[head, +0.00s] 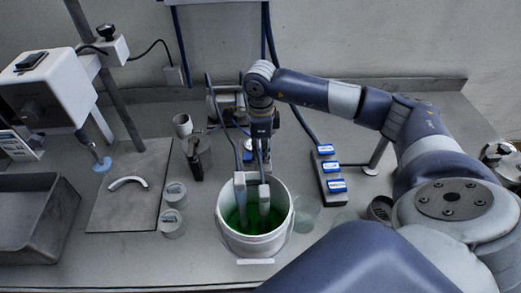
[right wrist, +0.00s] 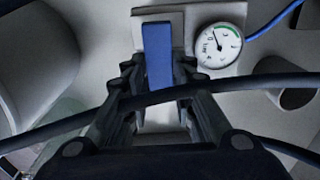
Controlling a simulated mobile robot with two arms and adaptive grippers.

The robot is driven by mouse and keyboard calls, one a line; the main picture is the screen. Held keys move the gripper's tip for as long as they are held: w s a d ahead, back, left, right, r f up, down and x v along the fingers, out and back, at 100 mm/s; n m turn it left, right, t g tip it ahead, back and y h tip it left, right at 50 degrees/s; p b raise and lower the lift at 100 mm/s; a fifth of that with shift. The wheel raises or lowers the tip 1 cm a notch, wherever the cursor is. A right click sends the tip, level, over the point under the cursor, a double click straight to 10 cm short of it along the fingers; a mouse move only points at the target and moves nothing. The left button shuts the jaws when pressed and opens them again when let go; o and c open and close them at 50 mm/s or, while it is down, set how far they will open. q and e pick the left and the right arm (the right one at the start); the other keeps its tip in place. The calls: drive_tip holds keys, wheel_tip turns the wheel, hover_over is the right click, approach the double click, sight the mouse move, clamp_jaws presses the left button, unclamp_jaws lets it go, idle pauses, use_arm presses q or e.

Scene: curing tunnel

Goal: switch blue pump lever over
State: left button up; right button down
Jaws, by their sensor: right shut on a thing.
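The blue pump lever (right wrist: 158,45) shows in the right wrist view as a flat upright bar on a pale plate. My right gripper (right wrist: 160,82) has a finger on each side of the lever and is shut on it. In the head view my right gripper (head: 262,132) points down beside the pump (head: 228,103), behind the white bucket. The lever is hidden there by my gripper and arm. A dark hose crosses in front of the fingers in the wrist view. My left gripper is in neither view.
A round gauge (right wrist: 218,45) sits right of the lever. A white bucket (head: 230,238) with green liquid stands in front, with tubes dipping in. A strip with blue-labelled blocks (head: 328,176) lies to the right. A grey tray (head: 62,215) stands at left.

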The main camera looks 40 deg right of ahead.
drive_tip(key=shift+r, duration=0.15)
drive_tip(key=c, duration=1.4)
unclamp_jaws()
drive_tip(key=shift+o, duration=0.2)
wheel_tip(320, 180, up, 12)
